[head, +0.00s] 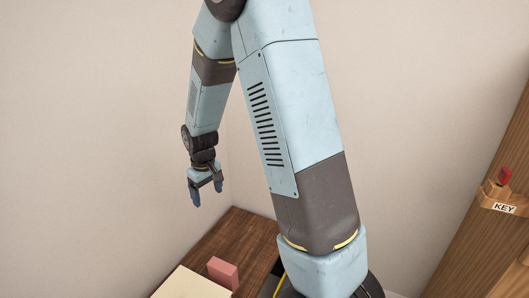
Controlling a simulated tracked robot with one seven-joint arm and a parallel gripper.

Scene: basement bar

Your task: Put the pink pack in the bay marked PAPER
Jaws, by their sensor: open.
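The pink pack (223,272) stands on the dark brown wooden tabletop (238,233) at the lower middle of the head view. It is a small block, and its base is partly hidden behind a cream surface. My gripper (207,192) hangs in the air above the table, fingers pointing down and apart. It is open and empty, and clear of the pack. No bay marked PAPER can be seen in this view.
A cream flat-topped thing (188,285) lies at the bottom edge, left of the pack. On the right stands a wooden panel (480,245) with a small ledge marked KEY (503,208) and a red thing (505,176) on it. Pale walls meet behind the table.

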